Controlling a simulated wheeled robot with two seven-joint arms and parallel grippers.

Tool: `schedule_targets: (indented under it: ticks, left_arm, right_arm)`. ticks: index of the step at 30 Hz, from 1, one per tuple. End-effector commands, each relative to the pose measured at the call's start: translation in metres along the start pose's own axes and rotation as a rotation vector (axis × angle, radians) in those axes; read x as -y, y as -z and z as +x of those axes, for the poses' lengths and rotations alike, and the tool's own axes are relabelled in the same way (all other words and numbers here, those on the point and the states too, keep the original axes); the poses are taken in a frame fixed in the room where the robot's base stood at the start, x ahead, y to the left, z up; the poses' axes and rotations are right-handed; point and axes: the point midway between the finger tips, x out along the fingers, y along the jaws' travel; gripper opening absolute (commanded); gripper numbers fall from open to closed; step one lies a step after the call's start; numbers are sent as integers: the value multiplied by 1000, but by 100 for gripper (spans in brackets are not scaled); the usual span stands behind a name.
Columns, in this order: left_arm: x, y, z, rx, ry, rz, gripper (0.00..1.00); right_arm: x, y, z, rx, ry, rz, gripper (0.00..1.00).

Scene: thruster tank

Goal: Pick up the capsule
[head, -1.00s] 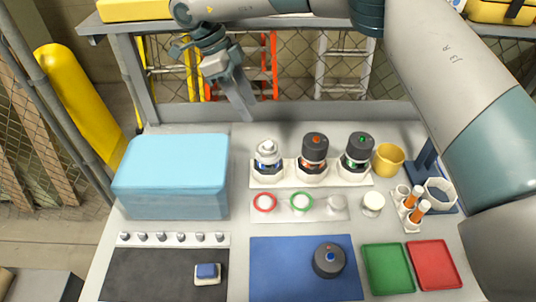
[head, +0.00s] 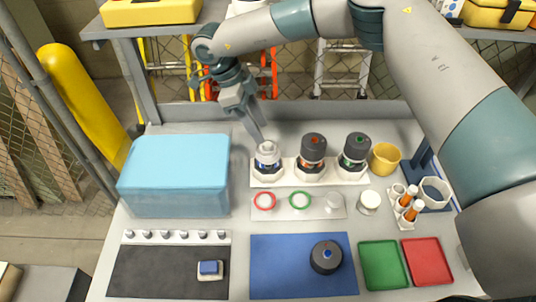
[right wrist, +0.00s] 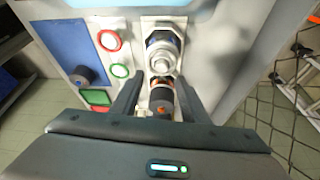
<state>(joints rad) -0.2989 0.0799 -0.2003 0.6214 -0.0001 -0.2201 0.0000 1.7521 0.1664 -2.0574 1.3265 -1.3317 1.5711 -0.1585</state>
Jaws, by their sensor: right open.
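Three capsules stand upright in a row of white hexagonal holders in the head view: a silver-topped one with a blue band (head: 267,155), an orange-banded one with a dark cap (head: 313,148) and a green-banded one with a dark cap (head: 356,149). Which one the task means is not shown. My right gripper (head: 259,138) is open and empty, just behind and above the silver-topped capsule. In the right wrist view its fingers (right wrist: 159,82) point towards the silver-topped capsule (right wrist: 163,48), with the orange-marked dark cap (right wrist: 162,100) showing between them. My left gripper is out of view.
A light-blue box (head: 173,175) stands left of the capsules. A dark cap with a blue dot (head: 326,257) lies on a blue mat (head: 275,275). Green (head: 383,264) and red (head: 427,260) trays lie front right. A yellow cup (head: 386,158) stands right of the capsules.

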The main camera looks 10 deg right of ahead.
Motion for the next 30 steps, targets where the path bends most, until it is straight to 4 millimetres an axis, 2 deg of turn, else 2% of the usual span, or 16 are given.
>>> schedule_targets:
  ticks: [8,18,22,30]
  left_arm:
    - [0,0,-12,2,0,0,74]
    - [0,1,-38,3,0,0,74]
    - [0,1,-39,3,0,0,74]
    - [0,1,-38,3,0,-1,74]
  right_arm:
    - [1,1,7,-2,-1,0,41]
    - [2,0,43,-2,-1,0,41]
    - [3,-1,51,-1,0,1,41]
    - [2,-2,53,-1,-1,0,41]
